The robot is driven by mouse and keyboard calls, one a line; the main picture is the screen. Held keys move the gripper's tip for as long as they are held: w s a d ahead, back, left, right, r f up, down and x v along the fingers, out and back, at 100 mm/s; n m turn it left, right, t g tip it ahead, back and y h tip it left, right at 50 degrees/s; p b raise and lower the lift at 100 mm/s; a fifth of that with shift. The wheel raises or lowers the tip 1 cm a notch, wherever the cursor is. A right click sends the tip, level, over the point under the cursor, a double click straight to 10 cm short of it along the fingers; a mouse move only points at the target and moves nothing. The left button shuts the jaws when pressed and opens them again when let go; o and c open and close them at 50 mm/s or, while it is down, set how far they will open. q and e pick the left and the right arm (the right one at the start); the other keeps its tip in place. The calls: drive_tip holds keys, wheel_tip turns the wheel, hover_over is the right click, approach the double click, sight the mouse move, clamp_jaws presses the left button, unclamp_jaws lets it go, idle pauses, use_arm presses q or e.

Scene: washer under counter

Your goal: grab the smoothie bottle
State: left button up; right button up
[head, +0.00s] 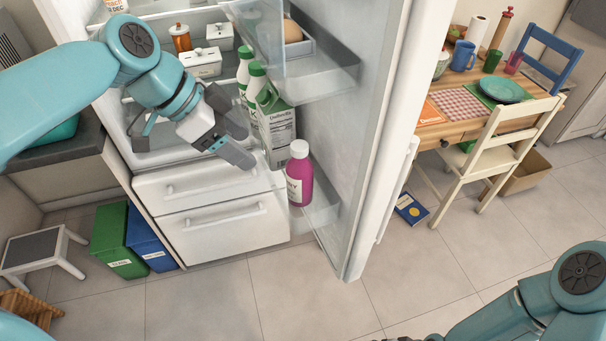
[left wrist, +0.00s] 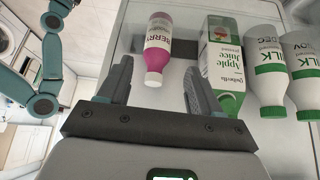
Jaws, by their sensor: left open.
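The smoothie bottle (head: 300,178) is pink with a white cap and a white label reading "BERRY" in part. It stands upright in the low shelf of the open fridge door. My left gripper (head: 240,135) is open and empty, above and left of the bottle, in front of the fridge drawers. In the left wrist view the bottle (left wrist: 158,42) lies ahead of the open jaws (left wrist: 156,82), cap towards them and apart from both fingers. My right arm enters at the lower right of the head view; only a dark sliver of its end shows at the bottom edge.
An apple juice carton (head: 277,132) and two milk bottles (head: 256,78) with green caps share the door shelf beside the smoothie bottle. A clear upper door bin (head: 325,78) sits above. White drawers (head: 222,218) are left. The floor in front is clear.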

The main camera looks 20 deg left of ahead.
sight(297, 146)
use_arm(q)
drive_tip(key=w+d, duration=0.1)
drive_tip(key=d, duration=0.1)
drive_tip(key=w+d+p, duration=0.1)
drive_tip(key=d, duration=0.1)
drive_tip(key=w+d, duration=0.2)
drive_tip(key=shift+w+d, duration=0.1)
drive_tip(key=shift+d, duration=0.05)
drive_tip(key=x, duration=0.4)
drive_tip(key=shift+d+f+p, duration=0.1)
drive_tip(key=shift+d+p, duration=0.05)
drive_tip(key=shift+p, duration=0.15)
drive_tip(key=shift+w+d+f, duration=0.15)
drive_tip(key=shift+w+f, duration=0.1)
drive_tip(key=shift+f, duration=0.15)
drive_tip(key=shift+s+r, duration=0.1)
drive_tip(key=shift+s, duration=0.05)
drive_tip(key=shift+c, duration=0.5)
clamp_jaws()
